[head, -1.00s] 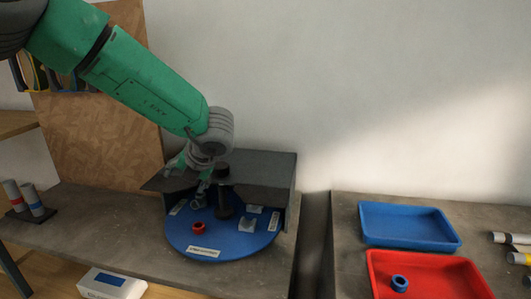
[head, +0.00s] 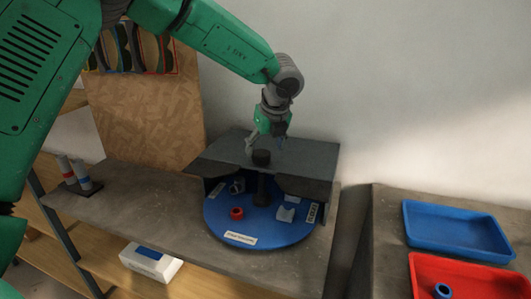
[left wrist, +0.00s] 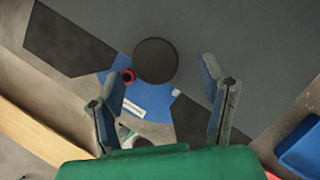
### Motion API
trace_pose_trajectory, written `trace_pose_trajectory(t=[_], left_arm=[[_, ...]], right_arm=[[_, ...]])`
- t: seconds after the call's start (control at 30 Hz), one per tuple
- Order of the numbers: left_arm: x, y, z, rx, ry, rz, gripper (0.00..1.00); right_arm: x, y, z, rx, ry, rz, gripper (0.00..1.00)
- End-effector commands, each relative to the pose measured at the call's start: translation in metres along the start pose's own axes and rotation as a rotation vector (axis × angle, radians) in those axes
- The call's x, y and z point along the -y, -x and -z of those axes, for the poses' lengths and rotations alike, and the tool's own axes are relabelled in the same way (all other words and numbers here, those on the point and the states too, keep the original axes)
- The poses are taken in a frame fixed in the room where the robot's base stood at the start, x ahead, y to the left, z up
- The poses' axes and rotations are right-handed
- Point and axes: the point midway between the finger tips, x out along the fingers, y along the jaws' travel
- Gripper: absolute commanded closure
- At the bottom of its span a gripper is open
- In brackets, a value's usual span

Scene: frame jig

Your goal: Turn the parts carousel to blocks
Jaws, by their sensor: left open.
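The parts carousel is a blue disc (head: 255,232) with a dark centre post and a round black knob (head: 261,157) on top. A dark grey cover (head: 312,160) roofs its back part. On the disc are a red ring (head: 237,213), grey blocks (head: 286,214) and white labels, too small to read. My left gripper (head: 265,146) is open at the knob, fingers pointing down. In the left wrist view the knob (left wrist: 155,60) shows between the two spread fingers, apart from both. Whether the fingertips reach knob height I cannot tell. My right gripper is out of view.
A blue tray (head: 455,230) and a red tray (head: 475,280) holding a blue ring (head: 442,291) sit on the right bench, past a gap. A stand with cylinders (head: 75,175) is at left. A white box (head: 150,262) is below the bench front.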

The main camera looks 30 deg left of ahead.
Motion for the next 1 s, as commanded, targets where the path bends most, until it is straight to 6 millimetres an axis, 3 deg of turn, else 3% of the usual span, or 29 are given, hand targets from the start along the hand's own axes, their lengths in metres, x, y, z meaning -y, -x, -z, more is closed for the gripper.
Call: trace_pose_trajectory(t=[0.2,0.57,0.77,1.0], left_arm=[[0.0,-0.025,0.001,0.0,0.0,-0.002,0.35],[0.004,-0.026,0.004,0.006,-0.001,-0.003,0.35],[0.002,-0.029,0.001,0.002,-0.001,0.002,1.0],[0.003,-0.03,-0.001,0.002,-0.003,0.005,1.0]], right_arm=[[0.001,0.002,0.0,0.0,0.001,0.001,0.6],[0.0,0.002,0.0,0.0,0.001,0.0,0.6],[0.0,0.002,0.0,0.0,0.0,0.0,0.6],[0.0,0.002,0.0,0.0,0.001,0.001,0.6]])
